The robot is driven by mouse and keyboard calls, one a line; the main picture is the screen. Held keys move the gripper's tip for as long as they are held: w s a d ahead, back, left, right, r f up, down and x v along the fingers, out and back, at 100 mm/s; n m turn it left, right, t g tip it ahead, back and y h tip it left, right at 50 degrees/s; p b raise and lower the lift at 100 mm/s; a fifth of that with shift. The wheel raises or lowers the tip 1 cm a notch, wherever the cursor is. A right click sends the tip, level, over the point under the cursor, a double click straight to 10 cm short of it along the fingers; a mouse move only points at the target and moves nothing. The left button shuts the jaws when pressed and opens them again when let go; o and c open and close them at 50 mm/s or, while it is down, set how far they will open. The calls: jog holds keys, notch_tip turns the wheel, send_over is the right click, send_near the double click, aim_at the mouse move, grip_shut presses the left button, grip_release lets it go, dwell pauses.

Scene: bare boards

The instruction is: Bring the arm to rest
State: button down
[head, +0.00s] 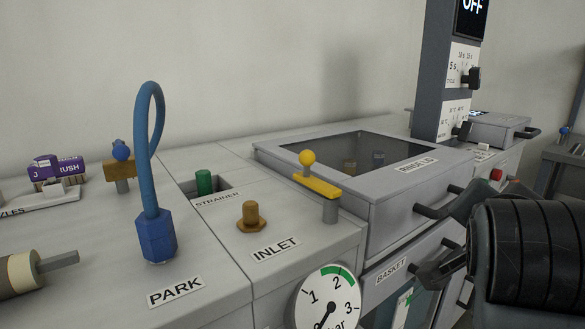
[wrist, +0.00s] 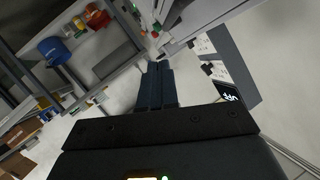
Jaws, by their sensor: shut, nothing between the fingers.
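In the wrist view my gripper (wrist: 155,72) points away from the camera, with its two dark fingers together and nothing between them. It hangs in free air, apart from the shelf and bench parts beyond. In the head view my dark, ribbed arm fills the lower right, in front of the machine's right side. The fingers cannot be made out clearly there.
A bench holds a blue hose (head: 155,235) at PARK, a brass INLET fitting (head: 250,217), a yellow lever (head: 316,186) and a pressure gauge (head: 328,306). The lidded rinse box (head: 405,185) is close to my arm. The wrist view shows shelves with a blue container (wrist: 54,50).

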jog(key=s+f+n+t+y, duration=0.2)
jog(key=s+f+n, duration=0.3)
jog(key=f, duration=0.3)
jog(key=s+f+n+t+y, duration=0.1)
jog(key=s+f+n+y, duration=0.1)
jog(key=s+f+n, duration=0.45)
jog(key=s+a+f+n+y, duration=0.25)
jog(key=s+f, duration=0.55)
jog(key=s, duration=0.6)
jog(key=s+a+r+m+y, duration=0.1)
jog(key=s+a+m, duration=0.1)
jog(key=s, duration=1.1)
notch_tip(320, 180, up, 17)
jog(key=p, duration=1.6)
jog(key=shift+s+a+f, duration=0.15)
jog(key=shift+s+f, duration=0.05)
jog(key=shift+s, duration=0.1)
jog(key=shift+w, duration=0.1)
